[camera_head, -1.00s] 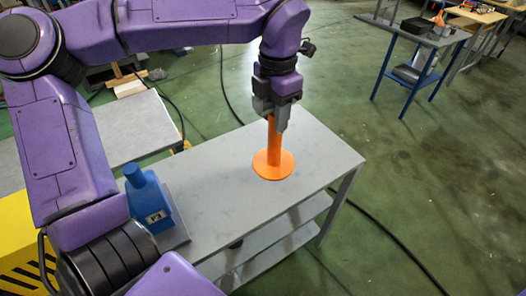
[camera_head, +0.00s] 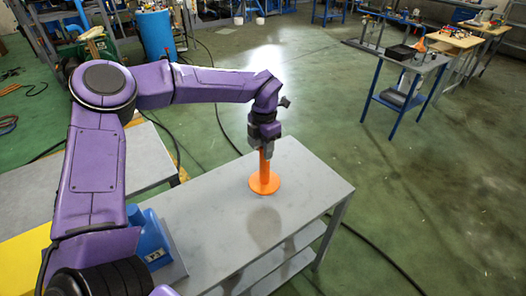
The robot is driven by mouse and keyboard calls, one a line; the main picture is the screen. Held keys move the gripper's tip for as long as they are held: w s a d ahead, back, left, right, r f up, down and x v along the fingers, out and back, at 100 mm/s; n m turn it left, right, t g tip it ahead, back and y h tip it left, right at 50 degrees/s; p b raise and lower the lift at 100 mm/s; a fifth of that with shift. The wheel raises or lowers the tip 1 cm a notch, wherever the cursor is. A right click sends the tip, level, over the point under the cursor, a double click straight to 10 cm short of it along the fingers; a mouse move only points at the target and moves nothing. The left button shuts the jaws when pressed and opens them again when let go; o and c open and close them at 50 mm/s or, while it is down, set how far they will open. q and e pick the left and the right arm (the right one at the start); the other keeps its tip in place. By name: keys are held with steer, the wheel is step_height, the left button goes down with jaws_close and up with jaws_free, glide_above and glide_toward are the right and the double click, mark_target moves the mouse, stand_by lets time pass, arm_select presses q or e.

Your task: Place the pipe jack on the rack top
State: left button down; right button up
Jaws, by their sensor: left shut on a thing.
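The pipe jack (camera_head: 264,182) is an orange upright post on a round flat base. It is over the far part of the grey rack top (camera_head: 205,225). My left gripper (camera_head: 265,150) points down and is shut on the upper post, hiding its top end. The base shows against the rack top, with a dull darker patch in front of it. I cannot tell whether the base touches the surface or is slightly above it. My right gripper is not in view.
A blue device (camera_head: 150,240) stands at the near left end of the rack, partly behind my left arm. Another grey table (camera_head: 140,165) is to the left. A blue-legged table (camera_head: 410,65) is far off at the right. The rack top around the jack is clear.

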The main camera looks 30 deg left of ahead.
mark_target(265, 166)
arm_select(q)
steer(key=f, duration=0.3)
steer(key=shift+w+a+f+p, duration=0.1)
steer(key=shift+w+f+p, duration=0.1)
steer(key=shift+p, duration=0.1)
steer(key=shift+f, duration=0.15)
steer(key=c, duration=0.7)
jaws_free()
steer(key=shift+s, duration=0.1)
steer(key=shift+c, duration=0.2)
